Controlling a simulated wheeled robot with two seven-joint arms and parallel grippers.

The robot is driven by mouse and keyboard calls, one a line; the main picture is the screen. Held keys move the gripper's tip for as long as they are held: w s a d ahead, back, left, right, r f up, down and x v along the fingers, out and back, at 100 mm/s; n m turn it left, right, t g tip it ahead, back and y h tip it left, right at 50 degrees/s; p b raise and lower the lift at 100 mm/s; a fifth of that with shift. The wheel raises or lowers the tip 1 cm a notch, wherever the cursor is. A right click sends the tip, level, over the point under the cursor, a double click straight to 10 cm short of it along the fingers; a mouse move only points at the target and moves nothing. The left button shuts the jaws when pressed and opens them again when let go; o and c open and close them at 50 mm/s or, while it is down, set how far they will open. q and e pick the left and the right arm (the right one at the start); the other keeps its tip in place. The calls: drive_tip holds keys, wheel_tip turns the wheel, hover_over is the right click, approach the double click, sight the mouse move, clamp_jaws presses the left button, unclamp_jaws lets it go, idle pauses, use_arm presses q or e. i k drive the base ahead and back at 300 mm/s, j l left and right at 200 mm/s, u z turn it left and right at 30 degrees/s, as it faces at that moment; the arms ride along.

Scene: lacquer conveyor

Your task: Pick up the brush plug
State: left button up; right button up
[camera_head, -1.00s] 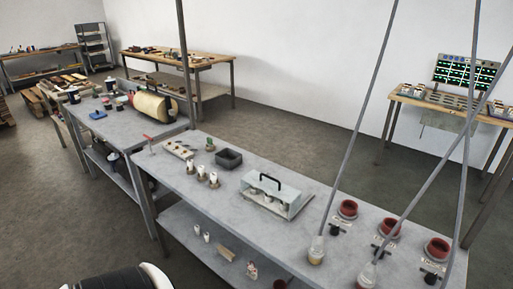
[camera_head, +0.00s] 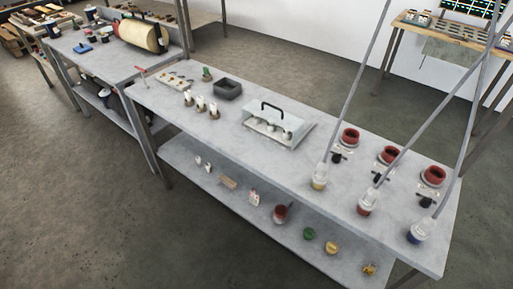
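I cannot tell for certain which small item is the brush plug. Small black pieces (camera_head: 337,157) stand in front of the red-rimmed pots at the right of the grey table (camera_head: 285,168). Several white upright pieces on brown bases (camera_head: 201,104) stand near the table's left front edge. A pale strip with small dark items (camera_head: 175,79) lies behind them. On the lower shelf (camera_head: 235,205) are a green piece (camera_head: 309,233), a yellow piece (camera_head: 331,248) and a small yellow item (camera_head: 369,269). Neither of my grippers is in view.
A clear case with a black handle (camera_head: 270,126) and a dark open box (camera_head: 228,89) stand mid-table. Three grey tubes slant down to clear bottles (camera_head: 367,203) at the right front, crossing the space above. Floor in front is clear. A second table (camera_head: 110,60) stands left.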

sight(419, 232)
drive_tip(key=z, duration=1.5)
